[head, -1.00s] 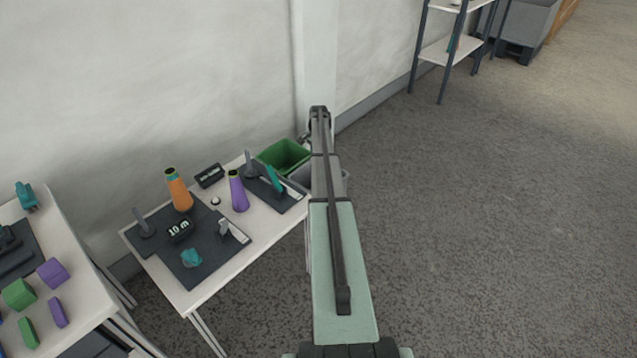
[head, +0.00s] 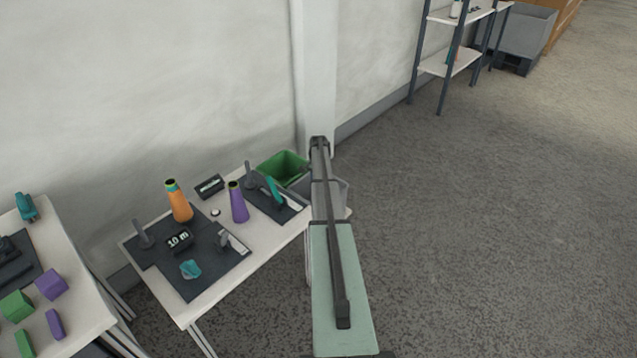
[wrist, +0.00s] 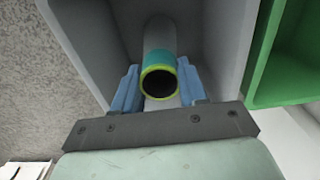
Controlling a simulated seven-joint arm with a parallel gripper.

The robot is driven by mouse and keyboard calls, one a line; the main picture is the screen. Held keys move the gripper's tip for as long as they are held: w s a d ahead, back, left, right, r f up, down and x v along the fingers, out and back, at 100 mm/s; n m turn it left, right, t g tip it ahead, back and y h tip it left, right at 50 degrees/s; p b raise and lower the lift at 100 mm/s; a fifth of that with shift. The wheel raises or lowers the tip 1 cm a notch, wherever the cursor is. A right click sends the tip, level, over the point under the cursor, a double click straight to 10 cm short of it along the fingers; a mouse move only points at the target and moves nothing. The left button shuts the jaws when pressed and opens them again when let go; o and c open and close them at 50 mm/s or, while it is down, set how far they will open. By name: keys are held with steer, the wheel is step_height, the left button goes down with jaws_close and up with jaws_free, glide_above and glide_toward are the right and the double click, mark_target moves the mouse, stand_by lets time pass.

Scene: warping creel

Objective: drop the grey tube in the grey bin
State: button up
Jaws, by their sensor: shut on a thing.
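In the wrist view my gripper (wrist: 158,88) has its two blue fingers shut on the grey tube (wrist: 157,38), which has a teal band and a yellow-green rim around its dark open end. The tube is over the opening of the grey bin (wrist: 84,45), whose walls stand on both sides of it. I cannot tell whether its far end touches the bin floor. In the head view the grey bin (head: 341,192) is partly covered by my arm, which also hides the gripper and the tube.
The green bin (head: 283,166) stands directly left of the grey bin, at the table's (head: 265,228) far end. The table holds an orange cone (head: 179,204), a purple cone (head: 238,204) and dark mats with fixtures. A shelf rack (head: 447,62) stands at the back right.

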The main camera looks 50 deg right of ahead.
steer(key=shift+f, duration=0.65)
steer(key=o, duration=1.1)
step_height(320, 180, up, 13)
steer(key=shift+r, duration=0.15)
